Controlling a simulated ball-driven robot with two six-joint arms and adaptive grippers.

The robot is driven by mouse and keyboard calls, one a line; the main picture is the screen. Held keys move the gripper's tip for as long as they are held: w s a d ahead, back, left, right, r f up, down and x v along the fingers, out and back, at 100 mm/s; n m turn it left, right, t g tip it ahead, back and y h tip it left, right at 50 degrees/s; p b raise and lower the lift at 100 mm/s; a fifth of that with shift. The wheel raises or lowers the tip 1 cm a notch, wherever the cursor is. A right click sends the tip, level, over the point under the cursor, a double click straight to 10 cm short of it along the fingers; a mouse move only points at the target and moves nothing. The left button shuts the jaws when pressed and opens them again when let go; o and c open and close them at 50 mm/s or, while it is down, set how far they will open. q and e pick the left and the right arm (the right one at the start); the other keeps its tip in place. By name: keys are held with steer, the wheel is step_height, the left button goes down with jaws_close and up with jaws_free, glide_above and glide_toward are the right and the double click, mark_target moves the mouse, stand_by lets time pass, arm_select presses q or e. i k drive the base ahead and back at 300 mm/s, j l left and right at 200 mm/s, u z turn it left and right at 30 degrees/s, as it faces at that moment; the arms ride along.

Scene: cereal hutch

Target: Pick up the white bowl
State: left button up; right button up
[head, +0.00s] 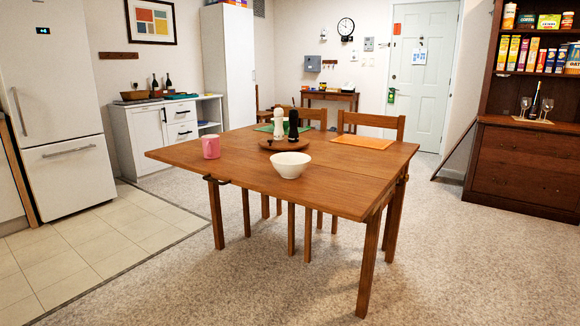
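The white bowl (290,165) stands upright on the wooden dining table (230,184), right of the table's middle and toward its front side. It looks empty, and nothing touches it from above. Neither of my grippers shows in the head view.
A pink mug (211,147) stands left of the bowl. Behind the bowl, a round wooden board (270,145) holds a white mill (278,125) and a black mill (293,126). An orange placemat (362,140) lies behind right. Chairs (388,122) stand behind the table; the floor in front is clear.

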mark_target(288, 165)
steer(key=i+j+u, duration=0.25)
steer(key=i, duration=0.35)
steer(key=i+j+u, duration=0.2)
steer(key=i, duration=0.4)
steer(key=l, duration=0.1)
